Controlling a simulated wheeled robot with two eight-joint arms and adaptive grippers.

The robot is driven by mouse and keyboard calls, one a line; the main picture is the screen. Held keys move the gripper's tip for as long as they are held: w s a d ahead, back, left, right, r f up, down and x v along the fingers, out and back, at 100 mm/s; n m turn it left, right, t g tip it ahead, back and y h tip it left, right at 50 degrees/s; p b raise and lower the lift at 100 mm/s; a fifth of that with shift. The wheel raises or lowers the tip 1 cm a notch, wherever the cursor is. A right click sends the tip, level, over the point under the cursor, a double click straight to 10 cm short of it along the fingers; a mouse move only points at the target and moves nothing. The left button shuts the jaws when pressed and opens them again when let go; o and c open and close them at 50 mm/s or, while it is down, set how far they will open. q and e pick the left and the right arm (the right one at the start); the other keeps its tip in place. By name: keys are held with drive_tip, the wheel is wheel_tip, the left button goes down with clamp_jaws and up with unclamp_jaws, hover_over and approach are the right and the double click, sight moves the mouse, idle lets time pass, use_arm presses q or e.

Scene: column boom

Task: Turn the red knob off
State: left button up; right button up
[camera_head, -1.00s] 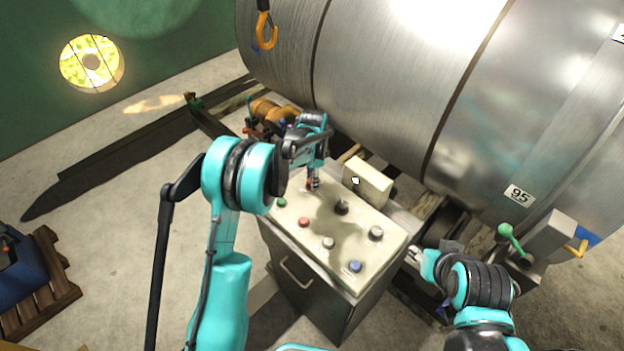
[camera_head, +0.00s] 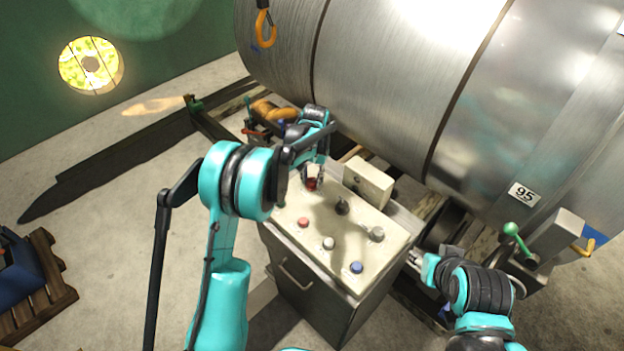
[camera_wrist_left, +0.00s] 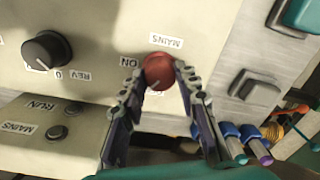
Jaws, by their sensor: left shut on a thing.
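The red knob (camera_wrist_left: 158,71) stands on the cream control panel (camera_wrist_left: 105,100), beside labels reading "MAINS" and "ON" in the left wrist view. My left gripper (camera_wrist_left: 157,78) is shut on the red knob, one finger on each side. In the head view the left gripper (camera_head: 313,178) is at the panel's far left corner, with the knob (camera_head: 312,185) partly hidden between the fingers. My right gripper (camera_head: 414,258) is beside the panel's right edge, apart from it; I cannot tell whether it is open.
A black knob (camera_wrist_left: 47,50) marked "REV" and "0" sits near the red knob. Red (camera_head: 303,222), white (camera_head: 328,243) and blue (camera_head: 356,267) buttons are nearer. A cream box (camera_head: 368,184) stands at the panel's back edge. A large metal cylinder (camera_head: 390,80) is behind.

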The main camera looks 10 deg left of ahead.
sight(313, 180)
use_arm(q)
drive_tip(key=n, duration=0.5)
drive_tip(key=shift+n+b, duration=0.35)
drive_tip(key=shift+n, duration=0.05)
idle(0.4)
drive_tip(key=o, duration=1.2)
drive_tip(key=shift+c, duration=0.2)
wheel_tip(313, 180, up, 12)
drive_tip(key=shift+d, duration=0.2)
drive_tip(key=shift+w, duration=0.1)
